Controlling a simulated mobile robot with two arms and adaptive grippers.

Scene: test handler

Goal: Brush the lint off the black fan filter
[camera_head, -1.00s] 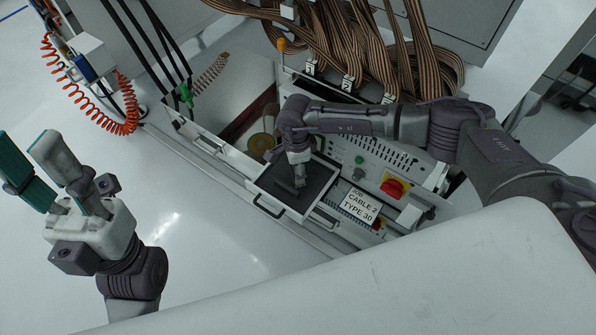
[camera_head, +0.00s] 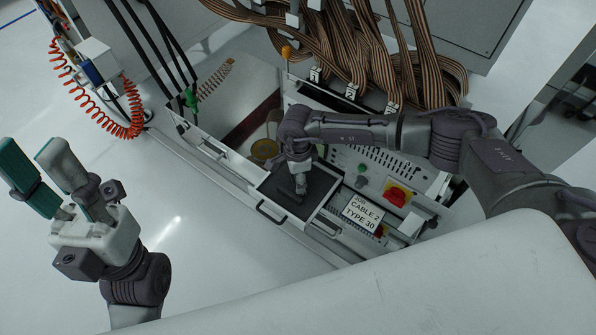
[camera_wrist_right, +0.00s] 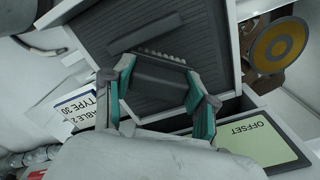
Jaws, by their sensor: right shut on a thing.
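The black fan filter (camera_head: 318,188) lies in a pale-framed tray with a handle at the front of the machine. Its ribbed dark surface fills the upper middle of the right wrist view (camera_wrist_right: 200,40). My right gripper (camera_head: 298,172) is over the filter, its teal fingers shut on a dark grey brush (camera_wrist_right: 158,76). A row of bristle tufts shows along the brush's far edge, at the filter; contact is hard to tell. A dark bar (camera_wrist_right: 145,31) lies on the filter beyond the brush. I cannot make out lint. My left gripper (camera_head: 32,158) is open and empty, far left.
A label card (camera_head: 362,213) and a red switch on yellow (camera_head: 397,196) are right of the tray. Brown ribbon cables (camera_head: 345,45) hang behind. A coiled orange hose (camera_head: 105,115) is at upper left. A display reading OFFSET (camera_wrist_right: 262,138) is near my right gripper. The left floor is clear.

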